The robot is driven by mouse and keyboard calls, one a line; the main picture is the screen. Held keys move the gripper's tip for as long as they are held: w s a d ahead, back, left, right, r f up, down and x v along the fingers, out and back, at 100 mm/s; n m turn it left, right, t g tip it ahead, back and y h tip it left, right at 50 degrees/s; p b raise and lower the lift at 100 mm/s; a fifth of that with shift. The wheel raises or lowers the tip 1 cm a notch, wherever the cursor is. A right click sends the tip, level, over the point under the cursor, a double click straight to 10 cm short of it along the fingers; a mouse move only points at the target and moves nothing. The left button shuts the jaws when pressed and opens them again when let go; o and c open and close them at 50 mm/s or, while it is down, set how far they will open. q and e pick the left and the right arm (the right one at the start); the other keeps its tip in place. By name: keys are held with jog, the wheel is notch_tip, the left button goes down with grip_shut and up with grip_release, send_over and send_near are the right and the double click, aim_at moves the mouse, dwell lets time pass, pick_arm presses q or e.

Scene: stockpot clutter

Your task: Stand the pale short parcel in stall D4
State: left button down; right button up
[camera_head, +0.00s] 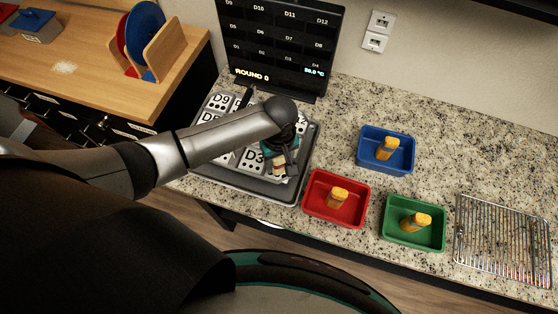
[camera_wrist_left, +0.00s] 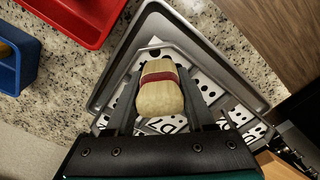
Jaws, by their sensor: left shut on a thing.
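The pale short parcel (camera_wrist_left: 160,98), cream with a dark red band, is between the fingers of my left gripper (camera_wrist_left: 158,72) in the left wrist view. In the head view my left gripper (camera_head: 286,160) is over the front right part of the grey stall tray (camera_head: 240,190), and the parcel (camera_head: 279,168) shows partly below it. The D3 label (camera_head: 252,159) is visible just left of the gripper. The D4 label cannot be made out; the gripper and arm cover that part. Whether the parcel touches the tray is unclear. My right gripper is not in view.
A black display board (camera_head: 284,45) stands behind the tray. Red (camera_head: 318,208), blue (camera_head: 399,168) and green (camera_head: 398,237) bins, each holding a yellow-orange item, stand to the right. A wire rack (camera_head: 502,240) lies at far right. Counter behind the bins is clear.

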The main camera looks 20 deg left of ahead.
pick_arm(q)
jog(key=shift+f, duration=0.1)
jog(key=c, duration=0.5)
grip_release()
jog(key=shift+c, duration=0.2)
notch_tip(320, 180, up, 12)
jog(key=shift+r+p, duration=0.15)
jog(key=shift+p, duration=0.75)
